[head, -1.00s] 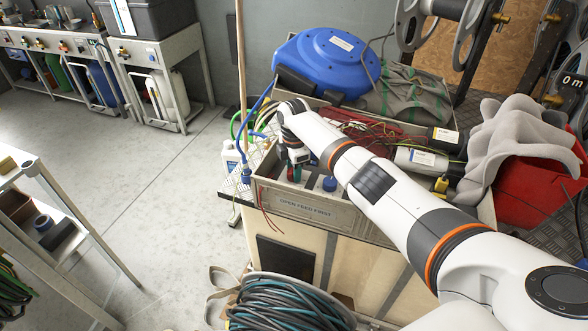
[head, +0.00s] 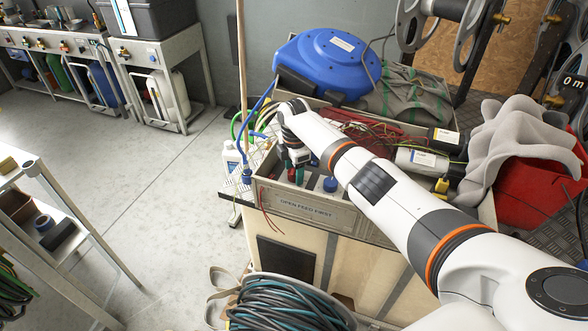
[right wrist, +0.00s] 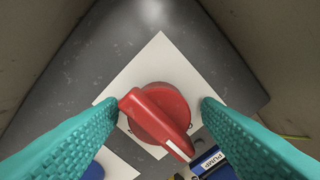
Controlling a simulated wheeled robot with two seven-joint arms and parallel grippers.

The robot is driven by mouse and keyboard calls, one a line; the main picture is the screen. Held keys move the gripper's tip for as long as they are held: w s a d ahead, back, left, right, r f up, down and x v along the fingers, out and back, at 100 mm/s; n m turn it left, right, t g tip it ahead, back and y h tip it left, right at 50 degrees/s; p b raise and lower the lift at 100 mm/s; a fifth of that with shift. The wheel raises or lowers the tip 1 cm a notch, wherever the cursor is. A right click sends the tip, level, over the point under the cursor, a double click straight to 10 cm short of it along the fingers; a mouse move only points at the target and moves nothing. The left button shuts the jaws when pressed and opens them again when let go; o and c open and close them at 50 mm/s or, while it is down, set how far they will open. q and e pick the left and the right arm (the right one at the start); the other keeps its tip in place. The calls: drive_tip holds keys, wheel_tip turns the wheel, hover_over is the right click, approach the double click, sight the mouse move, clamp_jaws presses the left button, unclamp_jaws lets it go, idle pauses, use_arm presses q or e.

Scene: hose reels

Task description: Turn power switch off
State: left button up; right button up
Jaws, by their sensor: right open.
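A red rotary switch knob (right wrist: 158,113) sits on a white square plate (right wrist: 160,60) on a dark grey surface. Its bar slants from upper left to lower right, with a white mark at the lower right end. My right gripper (right wrist: 159,104) is open, with one teal finger on each side of the knob; contact is unclear. In the head view my right gripper (head: 297,166) reaches down into the front left of a crate (head: 310,208) labelled "OPEN FEED FIRST". The knob is hard to make out there. My left gripper is out of view.
A blue knob (right wrist: 94,171) and a blue "PUMP" label (right wrist: 212,162) lie close to the fingers. Crate walls rise near the gripper. Wires (head: 375,137), a blue reel (head: 328,62) and a white bottle (head: 231,161) are around it.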

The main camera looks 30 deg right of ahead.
wheel_tip(320, 180, up, 12)
idle(0.5)
idle(0.4)
